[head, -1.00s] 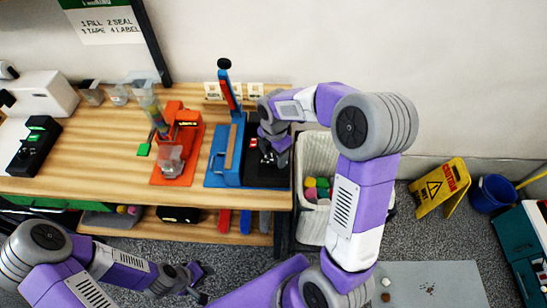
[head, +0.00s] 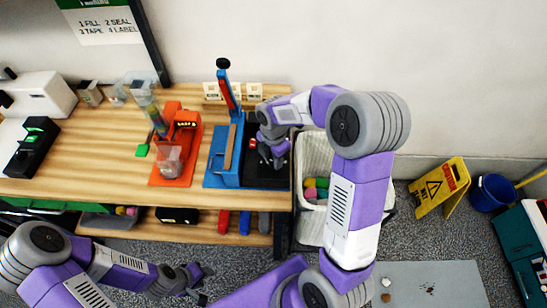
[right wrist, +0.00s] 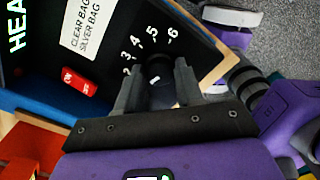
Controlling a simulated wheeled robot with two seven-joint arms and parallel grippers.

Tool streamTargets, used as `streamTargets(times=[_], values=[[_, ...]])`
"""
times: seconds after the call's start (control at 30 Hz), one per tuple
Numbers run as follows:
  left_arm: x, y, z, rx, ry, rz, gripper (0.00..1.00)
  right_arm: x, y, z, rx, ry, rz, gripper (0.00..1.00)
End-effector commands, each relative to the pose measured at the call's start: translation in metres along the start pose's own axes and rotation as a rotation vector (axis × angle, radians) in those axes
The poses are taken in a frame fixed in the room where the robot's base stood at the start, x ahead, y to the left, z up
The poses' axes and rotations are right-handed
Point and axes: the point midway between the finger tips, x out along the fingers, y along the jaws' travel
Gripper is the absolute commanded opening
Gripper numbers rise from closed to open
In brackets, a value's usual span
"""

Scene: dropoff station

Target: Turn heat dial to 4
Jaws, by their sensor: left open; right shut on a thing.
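The heat dial (right wrist: 158,70) is a dark round knob on a black panel (right wrist: 105,25), with white numbers from 2 to 6 visible around it in the right wrist view. My right gripper (right wrist: 157,84) is shut on the dial, a finger on each side. A short white mark shows on the dial, but I cannot tell which number it lines up with. In the head view my right gripper (head: 270,160) covers the dial on the black panel (head: 262,180) beside the blue sealer (head: 226,171). My left gripper (head: 197,280) is open and empty, low in front of the bench.
A red switch (right wrist: 80,82) and a bag label (right wrist: 90,30) are on the panel. An orange machine (head: 176,145) stands left of the sealer on the wooden bench (head: 90,150). A white bin (head: 313,160) with coloured items stands just right of the bench.

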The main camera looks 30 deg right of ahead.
Motion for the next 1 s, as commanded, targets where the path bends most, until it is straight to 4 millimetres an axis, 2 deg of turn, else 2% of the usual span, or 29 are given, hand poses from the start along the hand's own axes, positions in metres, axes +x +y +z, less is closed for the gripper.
streamTargets(times=[0.37,1.0], values=[[-0.0028,0.0011,0.0002,0.0,0.0,0.0,0.43,-0.0009,0.0002,0.0,0.143,0.0,0.001,0.06],[-0.0085,0.0031,0.0004,0.0,0.0,0.0,0.43,-0.0008,0.0004,0.0001,0.732,0.0,0.001,0.06]])
